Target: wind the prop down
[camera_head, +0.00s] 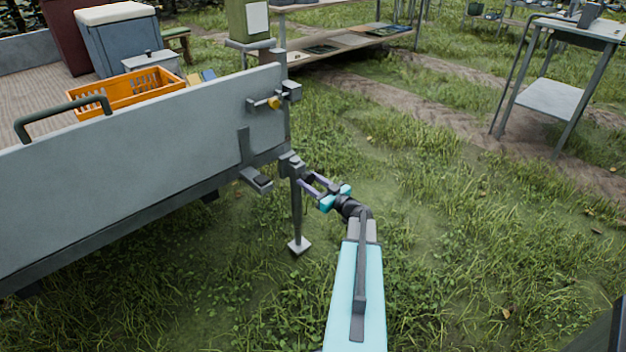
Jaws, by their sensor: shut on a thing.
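The prop (297,213) is a grey upright post under the trailer's near right corner, with a pale square foot plate (299,245) at its lower end. I cannot tell whether the plate touches the ground or hangs just above the grass. My gripper (312,182) is at the right side of the prop's top, with its jaws closed around a small dark part there, which looks like the prop's crank handle. The jaws hide most of that handle. My arm reaches up to it from the bottom of the picture.
The trailer's grey side wall (140,165) fills the left, with a latch and yellow knob (273,103) above the prop. A dark step-like bracket (257,181) juts out beside the prop. An orange crate (125,92) sits on the bed.

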